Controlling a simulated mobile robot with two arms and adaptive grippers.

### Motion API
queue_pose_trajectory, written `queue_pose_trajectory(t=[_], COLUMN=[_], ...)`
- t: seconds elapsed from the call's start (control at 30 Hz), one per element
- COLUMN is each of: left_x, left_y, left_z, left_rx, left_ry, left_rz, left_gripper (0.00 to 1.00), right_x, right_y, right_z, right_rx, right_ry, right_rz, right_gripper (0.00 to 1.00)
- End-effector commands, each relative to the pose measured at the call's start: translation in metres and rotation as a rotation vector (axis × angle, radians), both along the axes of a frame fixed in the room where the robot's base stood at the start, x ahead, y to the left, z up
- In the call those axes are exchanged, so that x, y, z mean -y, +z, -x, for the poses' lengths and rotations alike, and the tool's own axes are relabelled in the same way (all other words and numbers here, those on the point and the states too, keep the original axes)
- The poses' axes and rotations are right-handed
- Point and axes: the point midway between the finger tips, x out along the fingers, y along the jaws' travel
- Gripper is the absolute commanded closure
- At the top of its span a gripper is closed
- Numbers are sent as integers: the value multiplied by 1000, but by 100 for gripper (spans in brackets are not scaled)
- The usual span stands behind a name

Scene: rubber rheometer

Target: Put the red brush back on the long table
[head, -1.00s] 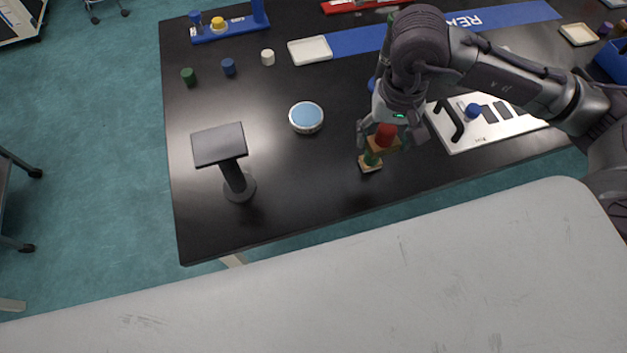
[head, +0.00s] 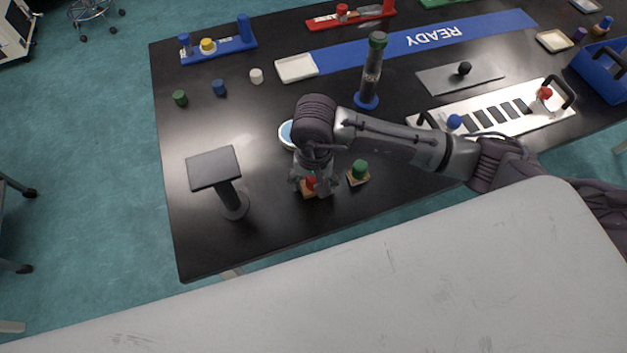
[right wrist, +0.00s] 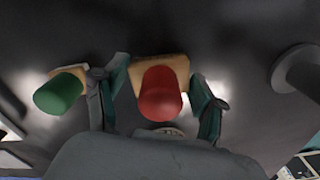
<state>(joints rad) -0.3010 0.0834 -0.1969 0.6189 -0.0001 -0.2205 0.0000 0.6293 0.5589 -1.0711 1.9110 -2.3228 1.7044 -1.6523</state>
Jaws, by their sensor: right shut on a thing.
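The red brush, a red handle on a tan block, is between the fingers of my right gripper (head: 314,186). In the right wrist view the red brush (right wrist: 160,95) sits between the two fingertips of the right gripper (right wrist: 160,88), which is shut on it. The brush is upright, at or just above the black top of the long table (head: 270,215), near its front edge; I cannot tell whether it touches. The green brush (head: 359,170) stands just right of it and also shows in the right wrist view (right wrist: 60,93). My left gripper is not in view.
A black stand (head: 232,200) with a flat top is to the left. A round blue-topped dish (head: 285,134) is partly hidden behind my right arm. A dark cylinder on a blue base (head: 370,75) and a white plate with handles (head: 520,125) are farther right.

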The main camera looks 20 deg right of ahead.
Motion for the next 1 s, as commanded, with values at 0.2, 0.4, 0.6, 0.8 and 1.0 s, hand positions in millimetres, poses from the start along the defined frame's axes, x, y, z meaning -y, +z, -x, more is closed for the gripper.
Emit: queue_pose_trajectory(t=[0.2, 0.4, 0.6, 0.8, 1.0], left_x=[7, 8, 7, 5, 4], left_y=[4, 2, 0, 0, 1], left_z=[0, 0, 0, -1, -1], left_rx=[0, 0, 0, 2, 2], left_ry=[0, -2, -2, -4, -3], left_rz=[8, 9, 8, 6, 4], left_gripper=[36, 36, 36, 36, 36], right_x=[0, 0, 0, 0, 0], right_y=[-12, -13, -15, -15, -14], right_z=[-1, -1, -1, 0, 0], right_rx=[3, 3, 2, 2, 2], right_ry=[1, 1, 1, 0, 0], right_rz=[-1, -1, -1, -1, -1], right_gripper=[63, 63, 17, 5, 5])
